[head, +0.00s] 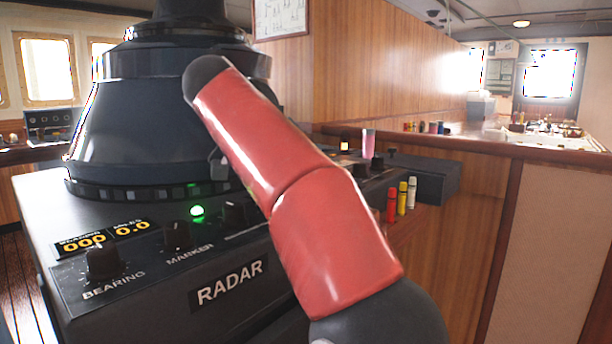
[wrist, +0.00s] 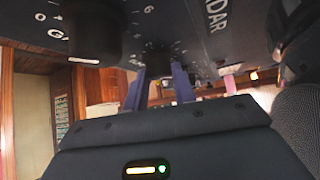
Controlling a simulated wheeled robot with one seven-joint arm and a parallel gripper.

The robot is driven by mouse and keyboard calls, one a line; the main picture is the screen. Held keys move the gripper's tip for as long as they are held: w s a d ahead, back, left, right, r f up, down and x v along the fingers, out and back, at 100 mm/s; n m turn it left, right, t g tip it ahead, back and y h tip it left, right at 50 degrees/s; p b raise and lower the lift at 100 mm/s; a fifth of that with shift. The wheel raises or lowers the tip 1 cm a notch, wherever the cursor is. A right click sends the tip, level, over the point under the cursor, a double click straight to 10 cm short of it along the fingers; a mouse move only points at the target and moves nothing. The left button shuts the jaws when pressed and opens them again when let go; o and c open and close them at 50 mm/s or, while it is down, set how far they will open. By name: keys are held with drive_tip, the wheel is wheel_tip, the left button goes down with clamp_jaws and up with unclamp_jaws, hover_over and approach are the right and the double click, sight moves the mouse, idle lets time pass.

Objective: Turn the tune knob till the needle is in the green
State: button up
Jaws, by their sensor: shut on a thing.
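In the wrist view, my gripper (wrist: 159,70) has its two blue-grey fingers on either side of a small dark knob (wrist: 157,54) with a numbered scale around it. It is shut on this knob; the knob's label is too dark and small to read for sure. A larger black knob (wrist: 94,28) sits to its left, beside a partly seen label starting with G. In the head view, my red arm crosses the radar console (head: 150,312) and hides my gripper and the held knob. No needle or green band shows in either view.
The console carries a bearing knob (head: 103,263), a marker knob (head: 177,235), an amber display (head: 103,237) and a lit green lamp (head: 197,211). The radar hood (head: 140,130) rises behind them. Red, yellow and white cylinders (head: 402,198) stand right of my arm.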

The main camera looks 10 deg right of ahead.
drive_tip(key=shift+f, duration=0.1)
idle(0.4)
drive_tip(key=o, duration=1)
